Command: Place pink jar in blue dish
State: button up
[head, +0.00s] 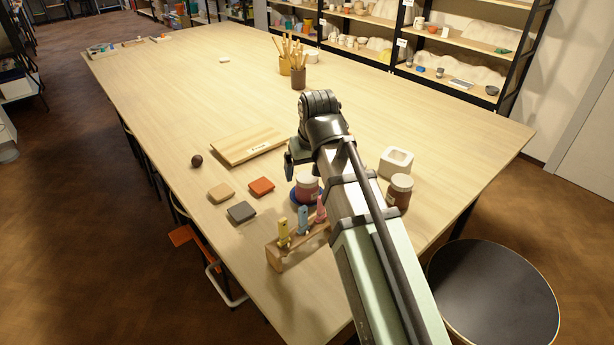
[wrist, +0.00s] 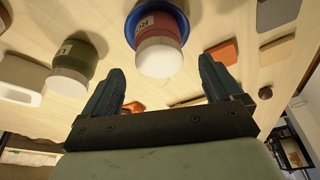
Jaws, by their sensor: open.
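The pink jar (head: 307,184), with a pale lid, stands upright in the blue dish (head: 294,197) on the table, partly beside my arm. My gripper (head: 290,172) is close to the jar in the head view. In the wrist view my gripper (wrist: 161,66) has its two fingers spread wide, with nothing held between them. The jar's lid shows between and beyond the fingertips, and the jar looks clear of both fingers.
A dark jar (head: 399,192) and a white square holder (head: 396,162) stand right of my arm. A wooden rack (head: 277,259) with coloured tools is in front. Orange (head: 261,187), tan (head: 221,193) and grey (head: 241,212) tiles and a wooden board (head: 247,146) lie left.

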aim_at(311, 193)
jog(key=v, duration=0.7)
jog(key=shift+r, duration=0.25)
jog(key=shift+s+d, duration=0.1)
